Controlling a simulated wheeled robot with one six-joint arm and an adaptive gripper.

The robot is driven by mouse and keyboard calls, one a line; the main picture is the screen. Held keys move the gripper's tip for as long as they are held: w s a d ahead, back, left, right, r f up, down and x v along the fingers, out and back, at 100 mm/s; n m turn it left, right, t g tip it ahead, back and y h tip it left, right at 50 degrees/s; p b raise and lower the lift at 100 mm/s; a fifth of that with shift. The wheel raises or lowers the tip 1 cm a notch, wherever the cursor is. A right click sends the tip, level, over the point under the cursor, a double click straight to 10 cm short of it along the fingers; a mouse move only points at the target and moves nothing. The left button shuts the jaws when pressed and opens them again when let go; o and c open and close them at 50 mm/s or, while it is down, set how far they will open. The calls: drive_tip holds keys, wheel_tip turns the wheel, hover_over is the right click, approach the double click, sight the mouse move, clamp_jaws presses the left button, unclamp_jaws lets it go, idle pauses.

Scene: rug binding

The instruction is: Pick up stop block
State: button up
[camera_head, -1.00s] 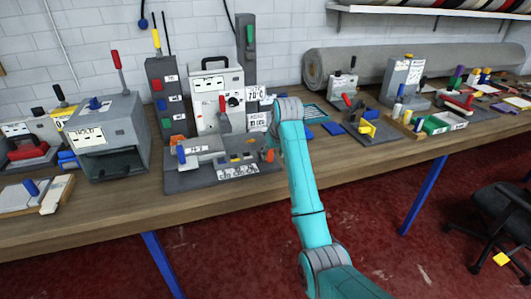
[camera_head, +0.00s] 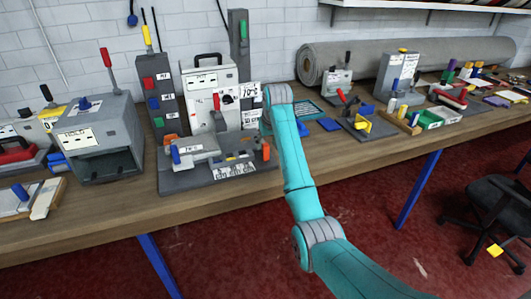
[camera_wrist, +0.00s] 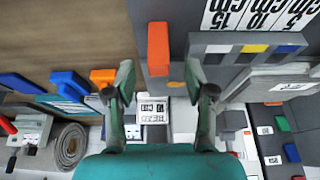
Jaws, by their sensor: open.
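No part is labelled as the stop block; the likeliest one is an upright orange block (camera_wrist: 158,48) in the wrist view. It stands on the grey base plate of a measuring fixture, beside a printed cm scale (camera_wrist: 255,16). In the head view an orange piece (camera_head: 266,150) shows at the right end of this fixture (camera_head: 222,176), close to my arm. My gripper (camera_wrist: 160,82) is open and empty. The orange block lies between the lines of its fingers but beyond the tips, apart from them. In the head view my gripper is hidden behind my arm.
A grey sliding piece with a blue knob (camera_head: 175,154) sits on the fixture's left. A white-fronted machine (camera_head: 210,90) and a tall grey post (camera_head: 240,60) stand behind. Blue blocks (camera_head: 329,125) and a clamp jig (camera_head: 362,122) lie to the right. Bare wood (camera_head: 300,165) shows in front.

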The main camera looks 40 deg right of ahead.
sight(266, 145)
drive_tip(key=shift+x, duration=1.9)
clamp_jaws()
